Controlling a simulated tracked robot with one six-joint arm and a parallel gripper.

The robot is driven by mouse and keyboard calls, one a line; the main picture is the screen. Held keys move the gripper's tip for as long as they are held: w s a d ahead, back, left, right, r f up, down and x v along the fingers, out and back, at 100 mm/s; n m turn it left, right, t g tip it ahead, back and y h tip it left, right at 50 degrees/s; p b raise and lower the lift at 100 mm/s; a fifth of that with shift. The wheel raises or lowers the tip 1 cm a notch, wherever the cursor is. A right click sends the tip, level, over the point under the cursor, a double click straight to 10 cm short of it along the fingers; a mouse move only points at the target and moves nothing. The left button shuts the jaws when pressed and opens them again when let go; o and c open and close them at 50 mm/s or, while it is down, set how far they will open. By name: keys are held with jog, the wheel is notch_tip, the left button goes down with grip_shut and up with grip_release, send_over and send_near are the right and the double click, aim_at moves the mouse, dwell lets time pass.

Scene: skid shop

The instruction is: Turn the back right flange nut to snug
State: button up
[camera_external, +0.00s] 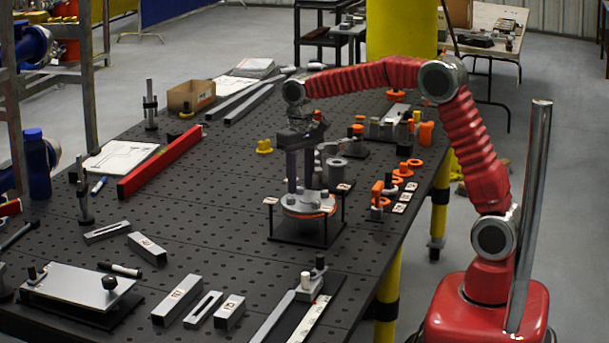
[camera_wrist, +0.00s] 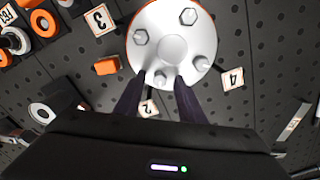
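The round silver flange (camera_external: 308,202) with an orange ring under it sits on a dark stand on the bench. In the wrist view, the flange (camera_wrist: 173,22) carries several hex nuts around a raised centre. One nut (camera_wrist: 161,77) lies between my fingertips, on the side by label 2 (camera_wrist: 149,107). Another nut (camera_wrist: 202,62) is by label 4 (camera_wrist: 233,79). My gripper (camera_external: 302,189) points down at the flange. It also shows in the wrist view (camera_wrist: 160,84), with its fingers apart and gaps beside the nut. I cannot tell which nut is the back right one.
Orange rings and parts (camera_external: 404,169) and number tags lie right of the stand. Grey cylinders (camera_external: 336,168) stand close behind it. A red level (camera_external: 160,162) and metal bars (camera_external: 175,297) lie to the left. Bare perforated bench (camera_external: 215,220) lies left of the stand.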

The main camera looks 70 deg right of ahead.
jog(key=shift+f, duration=0.4)
jog(key=shift+c, duration=0.2)
grip_shut()
